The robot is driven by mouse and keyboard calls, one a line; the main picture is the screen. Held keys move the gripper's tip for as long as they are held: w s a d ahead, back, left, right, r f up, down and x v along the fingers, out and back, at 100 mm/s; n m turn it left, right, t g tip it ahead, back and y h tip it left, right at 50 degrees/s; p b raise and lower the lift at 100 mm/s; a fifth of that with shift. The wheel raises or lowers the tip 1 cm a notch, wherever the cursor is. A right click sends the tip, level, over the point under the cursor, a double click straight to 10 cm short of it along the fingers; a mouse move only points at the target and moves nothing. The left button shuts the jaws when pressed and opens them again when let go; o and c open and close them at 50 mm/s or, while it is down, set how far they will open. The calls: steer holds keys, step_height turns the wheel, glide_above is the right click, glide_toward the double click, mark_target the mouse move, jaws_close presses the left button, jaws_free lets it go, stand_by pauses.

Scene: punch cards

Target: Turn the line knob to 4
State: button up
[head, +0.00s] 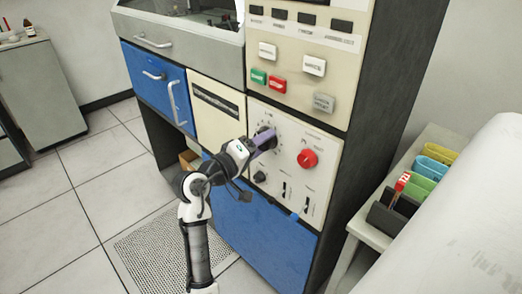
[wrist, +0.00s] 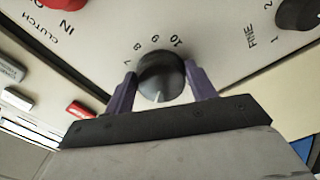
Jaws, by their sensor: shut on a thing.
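The line knob is a round dark knob with a pale pointer line, seen in the wrist view (wrist: 160,72) on a cream panel (head: 318,150). The rest of the dial is hidden by my gripper. My gripper (wrist: 160,84) is shut on the knob, one purple finger on each side. In the head view my gripper (head: 265,140) reaches the panel and mostly covers the knob.
A red clutch knob (head: 308,158) sits right of my gripper. A small dark knob (head: 260,176), marked FINE in the wrist view (wrist: 298,12), sits below. Green (head: 258,77) and red (head: 277,85) buttons are above. A side table (head: 358,225) with card trays stands right.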

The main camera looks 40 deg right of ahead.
steer(key=shift+m+b, duration=0.3)
steer(key=shift+m, duration=0.2)
steer(key=o, duration=1)
steer(key=a, duration=0.4)
steer(key=a+b, duration=0.1)
steer(key=a, duration=0.4)
steer(key=s+a+b, duration=0.1)
steer(key=a, duration=0.3)
steer(key=shift+a, duration=0.4)
